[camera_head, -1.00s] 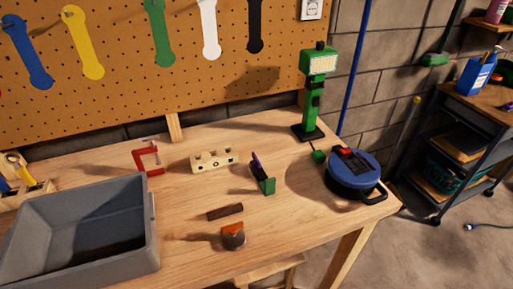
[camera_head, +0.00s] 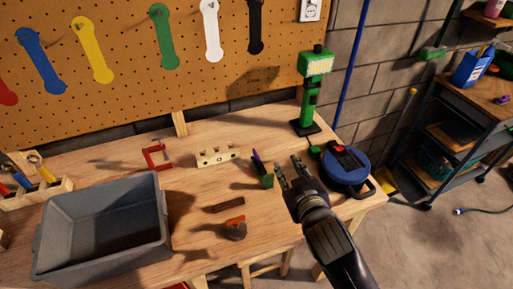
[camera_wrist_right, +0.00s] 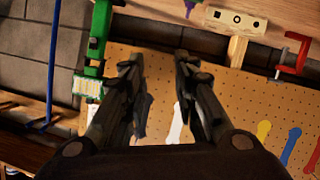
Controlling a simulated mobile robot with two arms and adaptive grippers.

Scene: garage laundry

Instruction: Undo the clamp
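A red C-shaped clamp (camera_head: 155,157) rests on the wooden workbench (camera_head: 285,215), left of a pale wooden block with holes (camera_head: 217,156). The clamp also shows in the right wrist view (camera_wrist_right: 292,55), at the upper right edge. My right gripper (camera_head: 288,170) is above the bench's right part, well to the right of the clamp, between a small green and purple item and the blue round case. Its two fingers are apart with nothing between them, also in the right wrist view (camera_wrist_right: 158,62). My left gripper is not in view.
A grey bin (camera_head: 105,228) fills the bench's left front. A dark bar (camera_head: 229,204), an orange-and-grey item (camera_head: 235,230), the green-purple item (camera_head: 265,178), a blue case (camera_head: 346,170) and a green lamp (camera_head: 312,92) stand on the bench. A pegboard (camera_head: 120,95) rises behind.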

